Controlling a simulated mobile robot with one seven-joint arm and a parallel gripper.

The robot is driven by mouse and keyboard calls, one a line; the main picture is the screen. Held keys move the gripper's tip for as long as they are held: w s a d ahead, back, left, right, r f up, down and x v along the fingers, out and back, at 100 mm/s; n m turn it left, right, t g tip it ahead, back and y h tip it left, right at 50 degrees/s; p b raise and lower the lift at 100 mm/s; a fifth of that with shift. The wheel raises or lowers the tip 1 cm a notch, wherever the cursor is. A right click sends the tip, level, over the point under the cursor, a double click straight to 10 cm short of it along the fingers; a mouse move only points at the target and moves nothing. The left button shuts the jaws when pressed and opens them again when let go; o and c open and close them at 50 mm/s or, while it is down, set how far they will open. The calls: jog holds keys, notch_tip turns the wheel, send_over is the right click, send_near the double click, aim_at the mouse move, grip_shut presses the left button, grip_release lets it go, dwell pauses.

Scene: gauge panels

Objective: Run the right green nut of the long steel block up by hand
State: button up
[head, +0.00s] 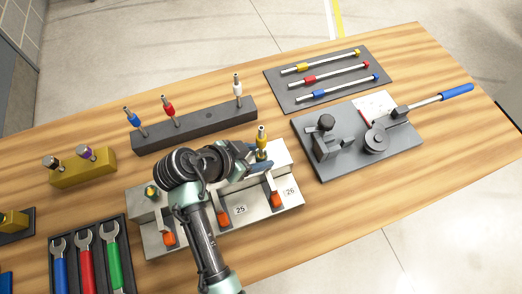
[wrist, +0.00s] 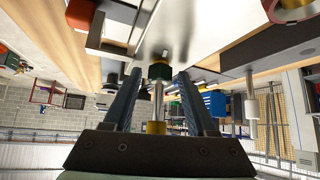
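The long steel block (head: 288,200) lies mid-table with labels 25 and 26 and orange parts on its near side. A steel rod with a yellow collar (head: 262,133) stands upright at its right part. In the wrist view a dark green nut (wrist: 159,71) is on this rod, near the block face, with the yellow collar (wrist: 155,127) closer to my palm. My gripper (head: 260,166) reaches in from the left; in the wrist view its two blue-grey fingers (wrist: 159,80) stand either side of the nut, with gaps visible. My arm hides part of the block's middle.
A dark bar (head: 195,125) with blue, red and white collared rods stands behind. A grey plate (head: 355,150) with a fixture and a blue-handled wrench (head: 455,91) lies right. Three drivers lie on a dark mat (head: 325,78). A wrench tray (head: 90,255) and brass block (head: 83,173) are left.

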grip_shut()
jog(key=shift+s+n+t+y+p, duration=0.1)
jog(key=shift+n+t+y+p, duration=0.4)
jog(key=shift+n, duration=0.4)
jog(key=shift+d, duration=0.1)
jog(key=shift+s+r+n+t+y+p, duration=0.1)
jog(key=shift+n+t+y+p, duration=0.25)
jog(key=shift+n+p, duration=0.25)
jog(key=shift+n, duration=0.3)
